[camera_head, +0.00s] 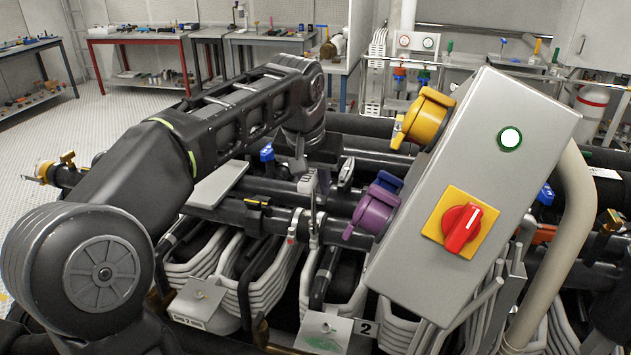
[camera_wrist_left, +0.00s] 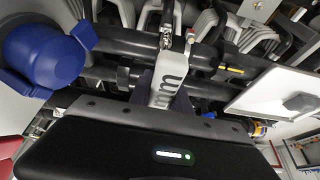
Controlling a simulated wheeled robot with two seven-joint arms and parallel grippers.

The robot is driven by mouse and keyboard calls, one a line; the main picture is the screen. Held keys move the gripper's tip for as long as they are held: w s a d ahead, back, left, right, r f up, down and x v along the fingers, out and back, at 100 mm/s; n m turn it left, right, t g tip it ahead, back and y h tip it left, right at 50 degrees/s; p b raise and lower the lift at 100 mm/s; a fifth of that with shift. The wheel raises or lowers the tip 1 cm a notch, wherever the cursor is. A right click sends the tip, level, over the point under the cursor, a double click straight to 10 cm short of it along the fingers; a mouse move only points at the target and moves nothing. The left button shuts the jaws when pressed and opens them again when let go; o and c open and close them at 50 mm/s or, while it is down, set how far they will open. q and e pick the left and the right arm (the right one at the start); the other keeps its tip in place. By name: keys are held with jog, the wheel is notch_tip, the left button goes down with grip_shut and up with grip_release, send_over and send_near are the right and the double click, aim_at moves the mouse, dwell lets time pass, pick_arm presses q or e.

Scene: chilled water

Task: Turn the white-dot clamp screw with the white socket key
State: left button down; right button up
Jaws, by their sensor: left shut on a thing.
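My left arm reaches in from the left in the head view, and my left gripper (camera_head: 318,170) points down over the dark pipes. It is shut on the white socket key (camera_wrist_left: 168,78), which carries dark lettering in the left wrist view. The key also shows in the head view (camera_head: 309,184), with its lower end close to metal clamps (camera_head: 315,226) on a pipe. I cannot tell whether the key sits on a screw. A red dot marks the clamp beside it; I cannot make out the white dot. My right gripper is not in view.
A grey control box (camera_head: 470,130) with a red switch (camera_head: 462,228) stands right of the gripper. A purple coupling (camera_head: 373,213) lies between them. A large blue cap (camera_wrist_left: 45,55) is close to the left gripper. Pale hoses hang below.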

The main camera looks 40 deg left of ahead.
pick_arm(q)
jog(key=shift+f+b, duration=0.65)
jog(key=shift+f, duration=0.2)
dwell(0.8)
jog(key=shift+d+m+h, duration=0.1)
jog(key=shift+m+h, duration=0.2)
jog(key=shift+m, duration=0.4)
jog(key=shift+m, duration=0.6)
jog(key=shift+h, duration=0.3)
jog(key=shift+d+m+p, duration=0.1)
jog(key=shift+m+p, duration=0.2)
jog(key=shift+m, duration=0.4)
jog(key=shift+h, duration=0.3)
